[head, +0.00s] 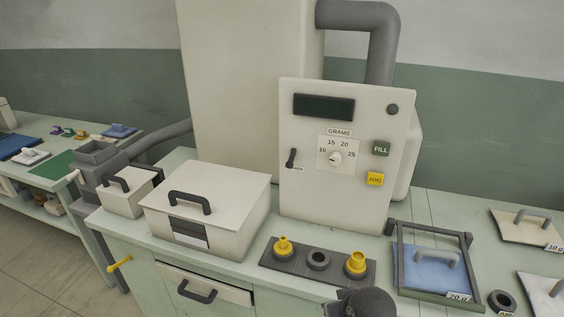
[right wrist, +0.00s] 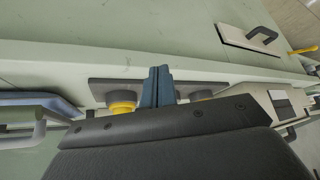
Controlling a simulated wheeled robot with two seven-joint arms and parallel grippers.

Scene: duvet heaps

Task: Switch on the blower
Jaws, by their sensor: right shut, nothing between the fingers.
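The control panel (head: 345,225) stands upright on the bench in the head view. A small dark lever switch (head: 291,158) is at its lower left, tilted slightly, above a partly hidden label ending in "ER". I cannot read whether it is on. My right gripper (right wrist: 158,72) is shut and empty in the right wrist view, in front of the nozzle strip. In the head view only a dark part of my right arm shows at the bottom edge, well below the switch. My left gripper is out of view.
A dark strip (head: 333,277) with yellow and dark ring-shaped pieces lies before the panel. A lidded white box (head: 240,222) stands left, a dark frame (head: 398,262) with a blue pad (head: 425,272) right. Handled pads lie farther right. A grey pipe (head: 383,50) rises behind.

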